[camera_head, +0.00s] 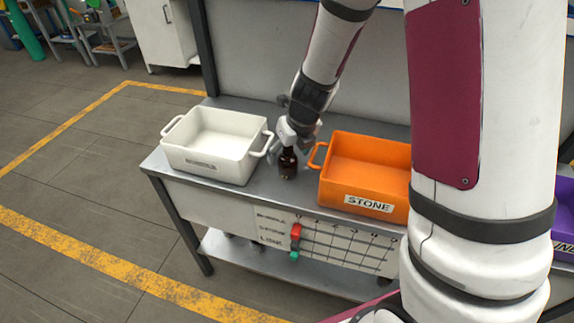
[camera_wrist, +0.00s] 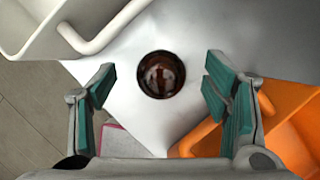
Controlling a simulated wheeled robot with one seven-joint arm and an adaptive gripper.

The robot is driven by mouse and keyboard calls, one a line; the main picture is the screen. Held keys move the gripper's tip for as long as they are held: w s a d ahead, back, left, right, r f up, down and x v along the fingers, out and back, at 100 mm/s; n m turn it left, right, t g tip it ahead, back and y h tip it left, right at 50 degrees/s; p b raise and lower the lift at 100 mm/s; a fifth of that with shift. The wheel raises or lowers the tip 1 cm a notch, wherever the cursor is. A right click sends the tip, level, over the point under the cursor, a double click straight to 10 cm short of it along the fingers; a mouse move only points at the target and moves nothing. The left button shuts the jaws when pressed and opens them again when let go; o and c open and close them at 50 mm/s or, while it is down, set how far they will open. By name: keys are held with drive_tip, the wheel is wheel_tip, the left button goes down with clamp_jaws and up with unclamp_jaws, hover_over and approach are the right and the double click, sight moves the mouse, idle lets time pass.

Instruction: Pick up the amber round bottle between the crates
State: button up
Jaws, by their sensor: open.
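The amber round bottle (camera_head: 287,163) stands upright on the metal table between the white crate (camera_head: 208,141) and the orange crate (camera_head: 365,173) labelled STONE. In the wrist view the bottle (camera_wrist: 161,75) shows from above as a dark brown circle. My gripper (camera_head: 290,142) is right over the bottle in the head view and partly covers its top. In the wrist view my gripper (camera_wrist: 158,88) is open, with one green-padded finger on each side of the bottle. There is a gap between each pad and the bottle. Whether the fingertips reach down beside it I cannot tell.
The white crate's handle (camera_wrist: 108,28) is close to the left finger in the wrist view, and the orange crate (camera_wrist: 285,125) is close to the right finger. A purple crate (camera_head: 563,205) stands at far right. The table's front edge is just before the bottle.

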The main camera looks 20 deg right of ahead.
sight(285, 159)
drive_tip(key=b+x, duration=0.1)
drive_tip(key=x, duration=0.3)
drive_tip(key=shift+f+b, duration=0.35)
drive_tip(key=shift+f, duration=0.05)
drive_tip(key=c, duration=1.3)
